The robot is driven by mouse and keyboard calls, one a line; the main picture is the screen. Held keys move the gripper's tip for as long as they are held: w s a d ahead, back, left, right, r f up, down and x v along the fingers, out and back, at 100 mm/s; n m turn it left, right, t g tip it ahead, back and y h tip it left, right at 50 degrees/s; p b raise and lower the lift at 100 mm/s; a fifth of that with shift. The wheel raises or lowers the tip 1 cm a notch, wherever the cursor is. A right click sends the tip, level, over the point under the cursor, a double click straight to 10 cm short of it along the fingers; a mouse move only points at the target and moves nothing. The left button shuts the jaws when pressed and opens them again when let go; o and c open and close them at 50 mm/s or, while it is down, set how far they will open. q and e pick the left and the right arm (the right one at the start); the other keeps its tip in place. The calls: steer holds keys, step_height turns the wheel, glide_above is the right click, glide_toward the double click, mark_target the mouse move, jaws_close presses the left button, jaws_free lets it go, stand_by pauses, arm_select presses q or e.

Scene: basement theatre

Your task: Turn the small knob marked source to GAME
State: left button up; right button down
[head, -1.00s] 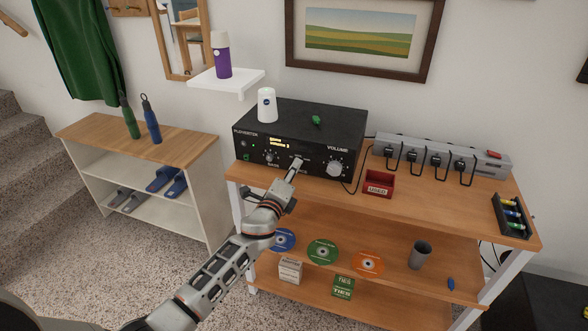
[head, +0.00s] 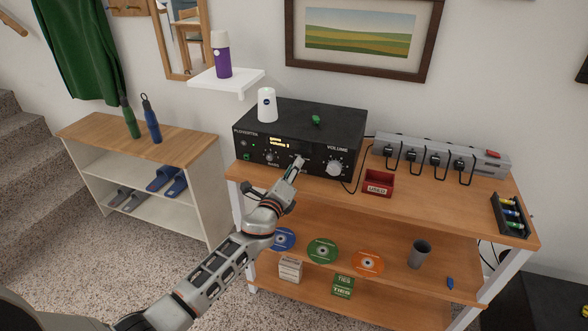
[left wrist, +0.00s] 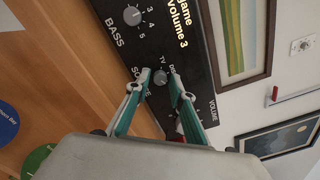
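The black amplifier (head: 258,137) stands on the wooden bench, its front panel facing me. Its lit display (head: 279,142) reads "game" and "Volume 3"; the left wrist view shows this display (left wrist: 182,25) too. The small source knob (left wrist: 160,78) is low on the panel, with "TV" and part of another label beside it. My left gripper (left wrist: 159,74) has one fingertip on each side of this knob, with what look like narrow gaps. In the head view the left gripper (head: 299,163) covers the knob. My right gripper is not in view.
The bass knob (left wrist: 132,16) and the large volume knob (head: 334,168) flank the source knob.

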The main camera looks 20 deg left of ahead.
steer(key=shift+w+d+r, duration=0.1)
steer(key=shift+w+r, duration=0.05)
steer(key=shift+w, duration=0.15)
arm_select(q)
steer(key=s, duration=1.2)
steer(key=shift+a, duration=0.3)
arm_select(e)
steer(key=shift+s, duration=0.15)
arm_select(q)
steer(key=shift+f, duration=0.1)
steer(key=s+d+f+n+g+p, duration=0.1)
steer(key=s+f+n+g, duration=0.1)
steer(key=s+f+n, duration=0.5)
steer(key=s+d+f+n+g+h, duration=0.1)
steer(key=s+f+n+g, duration=0.2)
steer(key=s+f+n, duration=0.4)
steer(key=s+d+f+n+g+p, duration=0.1)
steer(key=s+f+n, duration=0.6)
steer(key=s, duration=1)
steer(key=shift+s+f+g+h+p, duration=0.2)
steer(key=shift+g+h+p, duration=0.1)
steer(key=shift+g, duration=0.5)
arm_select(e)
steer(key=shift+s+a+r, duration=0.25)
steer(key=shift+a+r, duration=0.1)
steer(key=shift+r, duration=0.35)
arm_select(q)
steer(key=shift+d, duration=0.1)
